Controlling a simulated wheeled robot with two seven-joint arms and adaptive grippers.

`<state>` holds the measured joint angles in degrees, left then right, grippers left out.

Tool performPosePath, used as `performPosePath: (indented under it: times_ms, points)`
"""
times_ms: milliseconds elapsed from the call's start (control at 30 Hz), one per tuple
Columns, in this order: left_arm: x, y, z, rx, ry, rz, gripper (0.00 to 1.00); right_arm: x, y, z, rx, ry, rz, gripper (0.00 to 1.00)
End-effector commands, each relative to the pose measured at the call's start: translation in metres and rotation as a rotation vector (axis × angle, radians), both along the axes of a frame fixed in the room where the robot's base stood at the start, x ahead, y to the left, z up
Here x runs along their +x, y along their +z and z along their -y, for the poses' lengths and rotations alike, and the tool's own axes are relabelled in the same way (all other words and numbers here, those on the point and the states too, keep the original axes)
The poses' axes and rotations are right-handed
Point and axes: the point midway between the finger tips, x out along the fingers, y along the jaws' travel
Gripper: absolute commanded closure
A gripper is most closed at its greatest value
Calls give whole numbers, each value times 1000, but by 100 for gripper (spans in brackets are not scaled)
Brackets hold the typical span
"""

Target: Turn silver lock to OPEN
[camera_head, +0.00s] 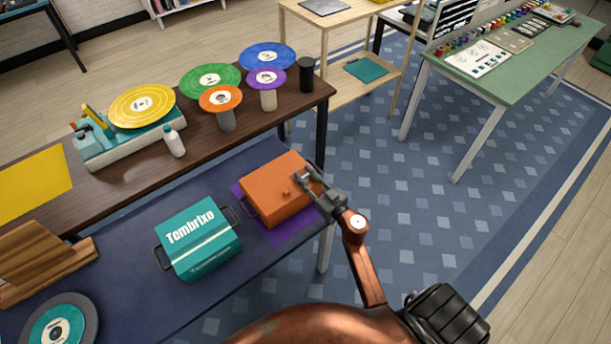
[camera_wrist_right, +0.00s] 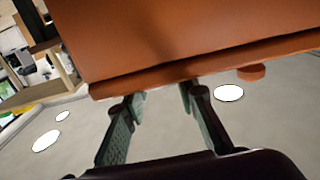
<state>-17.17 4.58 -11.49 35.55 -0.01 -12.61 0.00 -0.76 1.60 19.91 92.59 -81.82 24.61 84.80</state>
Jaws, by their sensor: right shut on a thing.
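An orange case (camera_head: 280,188) sits on a purple mat (camera_head: 285,237) at the right end of the dark blue worktop. My right gripper (camera_head: 302,180) is at the right part of the case top. In the right wrist view, its two fingers (camera_wrist_right: 160,100) reach to the edge of the case (camera_wrist_right: 190,35) with a gap between them. What lies between the fingertips is hidden. I cannot make out a silver lock or any OPEN marking. My left gripper is not in view.
A teal case (camera_head: 205,263) marked "Tembrixo" stands left of the orange one. Behind, a brown bench (camera_head: 240,139) bears several coloured discs, a white bottle (camera_head: 174,142) and a black cylinder (camera_head: 306,75). The floor right of the worktop is clear.

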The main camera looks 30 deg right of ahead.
Motion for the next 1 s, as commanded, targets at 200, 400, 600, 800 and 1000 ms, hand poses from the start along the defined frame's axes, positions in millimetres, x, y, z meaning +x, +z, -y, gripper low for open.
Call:
performPosePath:
  times_ms: [200, 400, 600, 800, 1000]
  points:
    - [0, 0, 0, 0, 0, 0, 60, 0, 0, 0, 0, 0, 0, 92]
    - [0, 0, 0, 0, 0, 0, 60, 0, 0, 0, 0, 2, 0, 98]
    - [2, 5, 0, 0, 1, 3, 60, 0, 1, 1, -3, 43, -2, 98]
    - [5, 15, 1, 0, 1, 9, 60, 0, 2, 2, -5, 155, -4, 98]
    - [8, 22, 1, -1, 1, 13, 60, 0, 1, 3, -7, 329, -4, 98]
